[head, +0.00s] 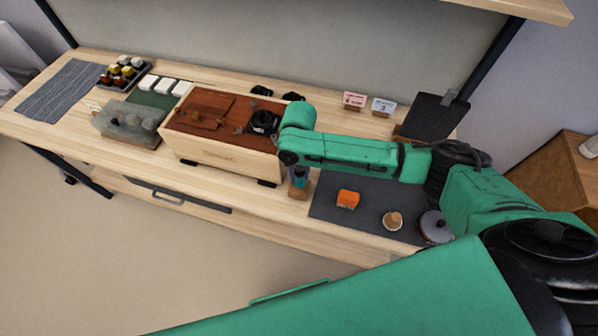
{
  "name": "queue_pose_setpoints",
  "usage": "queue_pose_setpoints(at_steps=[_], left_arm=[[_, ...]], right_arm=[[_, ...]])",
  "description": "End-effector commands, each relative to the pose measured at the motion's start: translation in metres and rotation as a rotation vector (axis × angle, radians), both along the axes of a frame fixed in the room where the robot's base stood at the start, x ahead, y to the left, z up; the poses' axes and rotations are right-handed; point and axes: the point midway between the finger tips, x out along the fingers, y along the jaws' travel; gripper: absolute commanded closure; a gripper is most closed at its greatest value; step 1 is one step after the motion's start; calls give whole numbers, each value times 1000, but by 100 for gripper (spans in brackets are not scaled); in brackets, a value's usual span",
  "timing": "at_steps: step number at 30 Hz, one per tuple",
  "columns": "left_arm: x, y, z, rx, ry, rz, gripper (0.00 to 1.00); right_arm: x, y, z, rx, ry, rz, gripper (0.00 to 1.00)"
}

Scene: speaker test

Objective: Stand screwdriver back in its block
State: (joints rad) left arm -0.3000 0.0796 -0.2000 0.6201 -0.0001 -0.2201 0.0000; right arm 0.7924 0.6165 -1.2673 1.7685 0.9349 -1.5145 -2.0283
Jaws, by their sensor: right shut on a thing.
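My right arm reaches in from the right, and its wrist is above the front edge of the bench. My right gripper (299,171) is mostly hidden under the wrist. It is shut on what looks like the screwdriver (300,182), of which only a small teal part shows. A small wooden block (298,192) is directly below, at the bench's front edge. Whether the screwdriver's tip is inside the block or just above it, I cannot tell. My left gripper is not in view.
A wooden speaker box (215,158) with a red-brown top lies just left of the gripper. A dark mat (375,212) on the right holds an orange piece (347,198), a small round wooden item (392,221) and a grey round item (435,227). A grey block (130,122) stands farther left.

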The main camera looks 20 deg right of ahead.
Motion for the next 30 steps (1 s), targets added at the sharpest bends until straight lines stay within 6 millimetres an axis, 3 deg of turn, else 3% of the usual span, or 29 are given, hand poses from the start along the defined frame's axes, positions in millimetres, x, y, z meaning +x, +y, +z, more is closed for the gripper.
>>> queue_pose_setpoints(at_steps=[12,13,15,16,26,30], left_arm=[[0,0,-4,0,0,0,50],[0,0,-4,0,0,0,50],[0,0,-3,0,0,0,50],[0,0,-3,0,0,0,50],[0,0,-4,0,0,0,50],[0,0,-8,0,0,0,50]], right_arm=[[0,0,-7,1,0,1,100],[0,0,-7,1,0,0,61],[0,0,-6,1,0,1,34],[0,0,-6,0,0,1,30],[0,0,-4,0,-1,0,30],[1,0,16,3,-4,1,30]])
